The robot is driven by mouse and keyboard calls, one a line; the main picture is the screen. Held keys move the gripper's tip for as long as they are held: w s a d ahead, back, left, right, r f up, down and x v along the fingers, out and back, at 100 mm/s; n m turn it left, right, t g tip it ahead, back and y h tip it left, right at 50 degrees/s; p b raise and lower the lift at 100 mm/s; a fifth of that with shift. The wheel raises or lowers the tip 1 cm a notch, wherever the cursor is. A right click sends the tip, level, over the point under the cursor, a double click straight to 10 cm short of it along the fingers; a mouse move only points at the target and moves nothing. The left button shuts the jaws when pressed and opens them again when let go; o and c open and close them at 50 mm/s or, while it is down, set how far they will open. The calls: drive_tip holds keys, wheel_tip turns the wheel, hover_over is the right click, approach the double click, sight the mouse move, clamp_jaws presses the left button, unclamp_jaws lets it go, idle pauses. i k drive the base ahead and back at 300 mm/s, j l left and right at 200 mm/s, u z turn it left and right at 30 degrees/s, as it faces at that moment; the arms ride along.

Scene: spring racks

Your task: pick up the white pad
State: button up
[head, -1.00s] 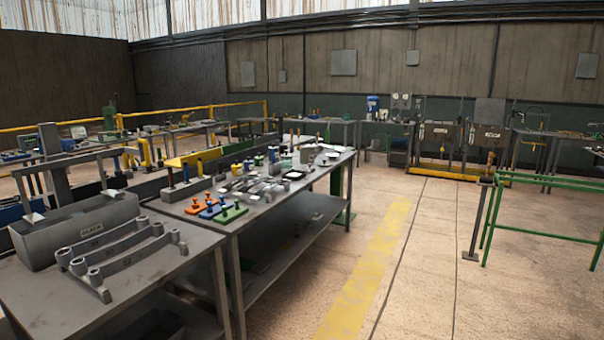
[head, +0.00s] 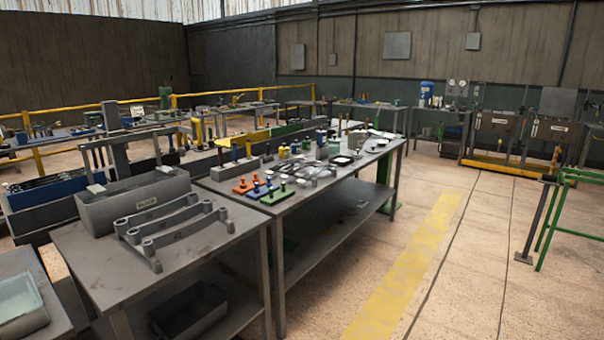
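A small white, flat square thing with a dark edge (head: 341,160) lies on the long grey workbench (head: 330,190), among small parts. It may be the white pad, but it is too small to tell. Other pale flat pieces (head: 381,134) lie near the far end of the same bench. My gripper is not in view.
A nearer grey table (head: 190,250) holds grey brackets (head: 172,222) and a grey bin (head: 133,200). Orange, blue and green pieces (head: 262,190) stand on the long bench. A green frame (head: 556,215) stands at right. The floor with the yellow stripe (head: 410,265) is clear.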

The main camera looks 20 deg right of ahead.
sight(357, 156)
drive_tip(key=i+l+z, duration=0.35)
drive_tip(key=i+l, duration=0.2)
drive_tip(key=i, duration=0.35)
drive_tip(key=i+l+z, duration=0.3)
drive_tip(key=i, duration=0.65)
drive_tip(key=i+z, duration=0.35)
drive_tip(key=i, duration=0.65)
drive_tip(key=i+l+u, duration=0.1)
drive_tip(key=i+u, duration=0.15)
drive_tip(key=i, duration=0.4)
drive_tip(key=i+l+u, duration=0.25)
drive_tip(key=i, duration=0.4)
drive_tip(key=i+l+u, duration=0.25)
drive_tip(key=i+l, duration=0.15)
drive_tip(key=i, duration=0.25)
drive_tip(key=i+l+u, duration=0.25)
drive_tip(key=i+l, duration=0.25)
drive_tip(key=i, duration=0.1)
